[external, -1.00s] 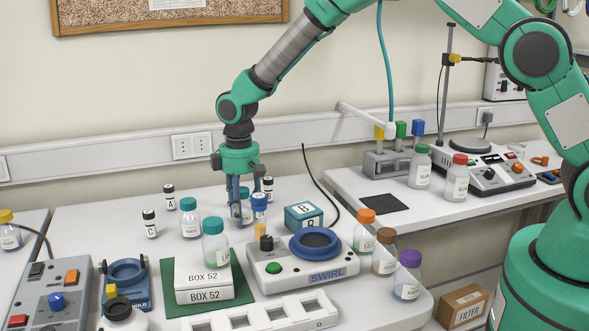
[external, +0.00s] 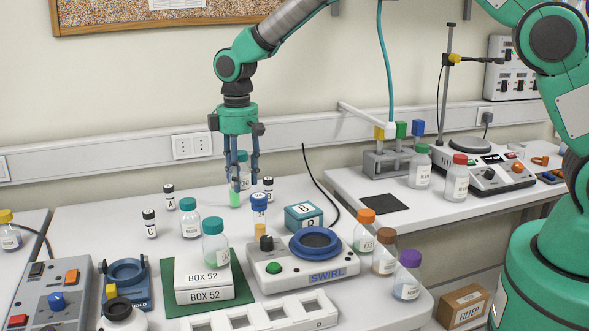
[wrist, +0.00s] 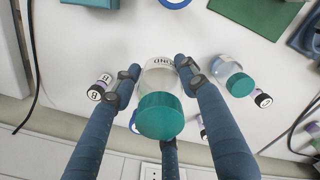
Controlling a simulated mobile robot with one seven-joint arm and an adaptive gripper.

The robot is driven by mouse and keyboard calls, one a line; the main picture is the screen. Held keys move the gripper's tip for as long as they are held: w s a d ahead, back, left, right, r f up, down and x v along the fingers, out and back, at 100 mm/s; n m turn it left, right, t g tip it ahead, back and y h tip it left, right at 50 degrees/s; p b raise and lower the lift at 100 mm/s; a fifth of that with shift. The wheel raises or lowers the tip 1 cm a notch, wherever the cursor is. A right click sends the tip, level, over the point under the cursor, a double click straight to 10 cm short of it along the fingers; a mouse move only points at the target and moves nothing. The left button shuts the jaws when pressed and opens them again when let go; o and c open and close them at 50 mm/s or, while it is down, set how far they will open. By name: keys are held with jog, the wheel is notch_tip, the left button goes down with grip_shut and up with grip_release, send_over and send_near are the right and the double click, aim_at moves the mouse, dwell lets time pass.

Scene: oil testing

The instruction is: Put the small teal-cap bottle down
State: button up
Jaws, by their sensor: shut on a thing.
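My gripper (external: 242,172) is shut on a small clear bottle (wrist: 158,78) with a teal cap (wrist: 160,116) and a partly hidden label. The fingers wrap its sides, and in the external view they largely hide it above the rear of the bench. A bright green item (external: 235,198) shows just below the fingers; I cannot tell what it is. Another teal-cap bottle (external: 189,220) stands to the left, and it also shows in the wrist view (wrist: 234,78). A third teal-cap bottle (external: 215,245) stands on the white boxes labelled BOX 52 (external: 204,294).
Vials A (external: 169,197) and C (external: 150,225) stand left. The SWIRL device (external: 290,272) and teal box (external: 304,217) are to the right. Bare bench (external: 100,228) shows at left.

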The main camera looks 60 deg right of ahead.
dwell(0.7)
jog(key=a+r+n+p, duration=0.2)
jog(key=a+r, duration=0.1)
jog(key=a, duration=0.4)
jog(key=a+r+n+p, duration=0.1)
jog(key=a+r+n, duration=0.1)
jog(key=a+r, duration=0.35)
notch_tip(320, 180, up, 5)
jog(key=n+p, duration=0.3)
jog(key=n, duration=0.1)
send_over(187, 270)
jog(key=shift+r, duration=0.1)
notch_tip(187, 270, down, 14)
jog(key=shift+f, duration=0.1)
jog(key=shift+f, duration=1.95)
jog(key=shift+f, duration=0.1)
